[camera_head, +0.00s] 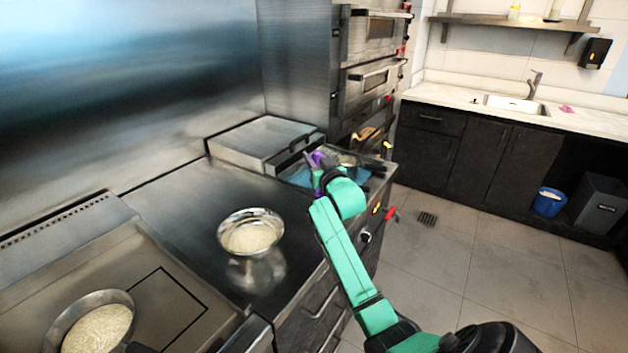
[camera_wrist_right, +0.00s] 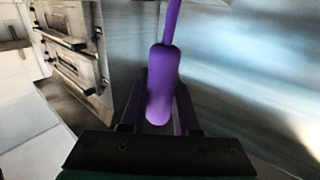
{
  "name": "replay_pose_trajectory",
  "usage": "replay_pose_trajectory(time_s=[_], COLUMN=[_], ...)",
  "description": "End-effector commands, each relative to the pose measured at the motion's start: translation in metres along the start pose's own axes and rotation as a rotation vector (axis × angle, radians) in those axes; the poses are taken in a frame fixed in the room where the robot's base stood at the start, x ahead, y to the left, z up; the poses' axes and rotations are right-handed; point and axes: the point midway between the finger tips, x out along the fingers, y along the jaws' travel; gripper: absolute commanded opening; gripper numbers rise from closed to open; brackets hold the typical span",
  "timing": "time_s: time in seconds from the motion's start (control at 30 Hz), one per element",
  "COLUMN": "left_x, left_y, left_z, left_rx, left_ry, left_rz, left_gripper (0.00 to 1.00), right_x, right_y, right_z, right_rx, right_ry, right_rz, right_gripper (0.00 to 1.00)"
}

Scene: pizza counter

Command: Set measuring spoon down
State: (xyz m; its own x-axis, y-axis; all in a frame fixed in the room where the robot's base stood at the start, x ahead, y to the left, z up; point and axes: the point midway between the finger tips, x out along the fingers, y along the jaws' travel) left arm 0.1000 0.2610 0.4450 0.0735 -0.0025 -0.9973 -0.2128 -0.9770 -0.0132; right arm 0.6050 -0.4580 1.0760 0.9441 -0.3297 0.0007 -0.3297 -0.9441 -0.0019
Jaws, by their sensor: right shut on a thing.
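The measuring spoon shows as a purple handle (camera_wrist_right: 163,88) in the right wrist view. It stands up between the jaws of my right gripper (camera_wrist_right: 157,118), which is shut on it. In the head view the purple spoon (camera_head: 317,165) is small at the end of my green right arm. My right gripper (camera_head: 322,172) is there over the far end of the steel counter (camera_head: 180,205), by a blue surface (camera_head: 300,178). The bowl of the spoon is not clearly seen. I cannot tell whether the spoon touches anything. My left gripper is not in view.
A metal bowl of shredded white food (camera_head: 250,237) stands on the counter. A pan with similar food (camera_head: 98,328) is at the lower left. A steel box (camera_head: 262,138) sits at the back beside stacked ovens (camera_head: 370,75). The counter's middle is clear.

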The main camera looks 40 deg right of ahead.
Motion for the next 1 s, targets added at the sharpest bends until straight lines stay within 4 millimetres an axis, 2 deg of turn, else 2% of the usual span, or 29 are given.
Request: replay_pose_trajectory(time_s=[0.03, 0.33, 0.4, 0.67, 0.7, 0.77, 0.8, 1.0], left_x=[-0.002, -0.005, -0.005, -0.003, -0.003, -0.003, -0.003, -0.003], left_y=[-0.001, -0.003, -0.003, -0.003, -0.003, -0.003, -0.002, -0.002], left_z=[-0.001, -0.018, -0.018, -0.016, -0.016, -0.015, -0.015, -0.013], left_rx=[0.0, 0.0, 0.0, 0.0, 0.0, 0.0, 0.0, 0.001], left_ry=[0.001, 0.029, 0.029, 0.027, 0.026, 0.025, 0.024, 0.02], left_rz=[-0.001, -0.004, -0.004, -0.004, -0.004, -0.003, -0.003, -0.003], left_gripper=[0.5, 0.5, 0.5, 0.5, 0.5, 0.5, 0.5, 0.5], right_x=[0.0, 0.0, 0.0, 0.0, 0.0, 0.0, 0.0, 0.0], right_y=[0.0, 0.0, 0.0, 0.0, 0.0, 0.0, 0.0, 0.0], right_z=[0.012, 0.064, 0.07, 0.072, 0.073, 0.072, 0.072, 0.072], right_rx=[0.001, 0.0, -0.001, -0.002, -0.001, -0.002, -0.001, -0.001], right_ry=[-0.004, 0.0, 0.002, 0.002, 0.002, 0.002, 0.002, 0.002], right_rz=[0.001, 0.001, 0.001, 0.001, 0.001, 0.001, 0.001, 0.001], right_gripper=[0.0, 0.0, 0.0, 0.0, 0.33, 0.56, 0.59, 0.59])
